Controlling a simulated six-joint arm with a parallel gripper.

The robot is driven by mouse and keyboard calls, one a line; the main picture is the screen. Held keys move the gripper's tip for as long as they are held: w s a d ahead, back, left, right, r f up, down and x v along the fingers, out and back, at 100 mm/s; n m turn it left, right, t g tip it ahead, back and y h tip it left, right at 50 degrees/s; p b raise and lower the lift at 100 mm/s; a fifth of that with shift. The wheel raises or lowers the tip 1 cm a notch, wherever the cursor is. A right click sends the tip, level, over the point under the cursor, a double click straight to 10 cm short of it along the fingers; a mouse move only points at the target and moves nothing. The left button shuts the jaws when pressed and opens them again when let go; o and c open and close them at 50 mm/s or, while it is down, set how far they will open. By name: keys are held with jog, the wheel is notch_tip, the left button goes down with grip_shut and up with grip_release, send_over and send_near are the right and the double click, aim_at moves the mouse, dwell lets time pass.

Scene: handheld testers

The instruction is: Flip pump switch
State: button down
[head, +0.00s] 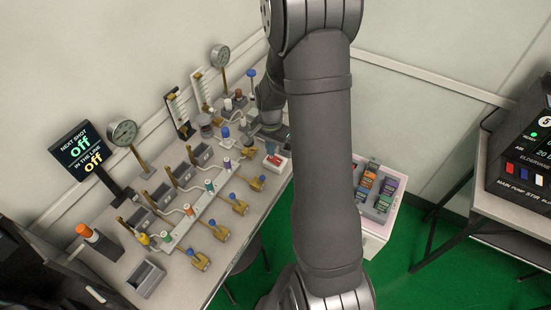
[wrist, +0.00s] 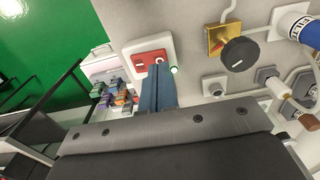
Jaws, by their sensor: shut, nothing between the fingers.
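The pump switch (wrist: 150,57) is a red panel on a white rounded plate, in the upper middle of the wrist view. In the head view the red switch panel (head: 276,160) sits near the far right part of the bench. My gripper (wrist: 159,68) has its blue fingers closed together, with the tips over the right part of the red panel by a small white mark. Whether the tips touch it, I cannot tell. The fingers hide part of the panel. A small greenish-white light (wrist: 174,69) shows just right of the tips.
A gold valve with a black knob (wrist: 239,53) stands right of the switch, with blue-labelled fittings beyond. Gauges (head: 123,132) and a black display reading "off" (head: 83,151) stand on the bench. A tray of coloured blocks (head: 375,193) lies to the right.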

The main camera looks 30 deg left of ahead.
jog(key=shift+f, duration=0.95)
dwell(0.6)
jog(key=shift+r, duration=3.55)
jog(key=shift+f, duration=0.1)
notch_tip(320, 180, down, 7)
jog(key=shift+r, duration=0.1)
jog(key=shift+r, duration=0.15)
